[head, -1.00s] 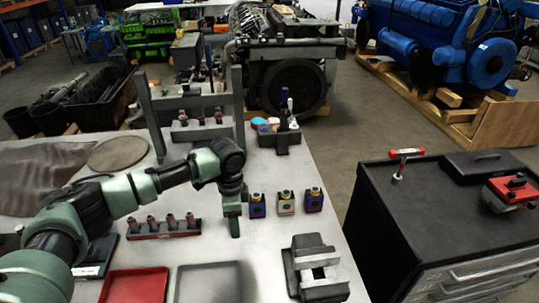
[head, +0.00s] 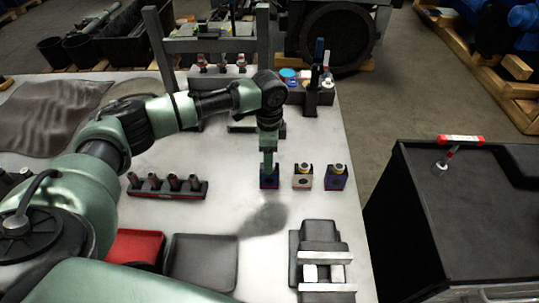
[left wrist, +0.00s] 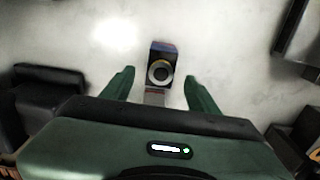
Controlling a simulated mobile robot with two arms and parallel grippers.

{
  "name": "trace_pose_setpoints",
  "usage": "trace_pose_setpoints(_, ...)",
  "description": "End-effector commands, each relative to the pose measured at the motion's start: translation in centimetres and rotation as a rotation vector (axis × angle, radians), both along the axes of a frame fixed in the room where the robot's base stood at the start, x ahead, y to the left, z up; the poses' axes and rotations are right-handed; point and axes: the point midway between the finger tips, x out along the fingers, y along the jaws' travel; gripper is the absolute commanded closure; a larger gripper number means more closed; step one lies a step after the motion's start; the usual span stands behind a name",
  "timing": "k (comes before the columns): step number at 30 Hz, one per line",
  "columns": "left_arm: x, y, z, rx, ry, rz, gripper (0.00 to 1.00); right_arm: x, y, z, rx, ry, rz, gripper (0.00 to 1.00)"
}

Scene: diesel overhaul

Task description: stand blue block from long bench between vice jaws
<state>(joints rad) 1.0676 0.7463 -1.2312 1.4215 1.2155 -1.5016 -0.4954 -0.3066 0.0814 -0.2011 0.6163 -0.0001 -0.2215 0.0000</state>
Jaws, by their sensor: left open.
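The blue block (head: 269,184) stands on the long bench (head: 240,235), the leftmost of three similar blocks in a row. My left gripper (head: 269,163) points down over it, hiding its upper part in the head view. In the left wrist view the left gripper (left wrist: 159,80) is open, and the blue block (left wrist: 162,50) with a round ring on its face shows between and just beyond the fingertips. I cannot tell whether they touch it. The vice (head: 320,235) stands nearer on the same bench, its pale jaws apart. My right gripper is not in view.
A beige block (head: 302,184) and a purple block (head: 336,184) stand close to the right. A rack with several pegs (head: 168,189) is to the left. A red tray (head: 138,245) and a grey tray (head: 203,260) lie nearer. The bench between blocks and vice is clear.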

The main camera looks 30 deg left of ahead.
Motion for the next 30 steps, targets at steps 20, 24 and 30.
trace_pose_setpoints(20,0.0,0.0,-6.3,0.000,0.000,-0.001,0.40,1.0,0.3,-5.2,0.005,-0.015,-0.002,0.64)
trace_pose_setpoints(24,0.0,0.0,-6.4,0.000,0.000,-0.001,0.40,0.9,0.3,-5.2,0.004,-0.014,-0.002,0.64)
trace_pose_setpoints(30,0.0,0.0,-6.4,0.000,0.000,-0.001,0.54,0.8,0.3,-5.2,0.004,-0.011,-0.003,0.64)
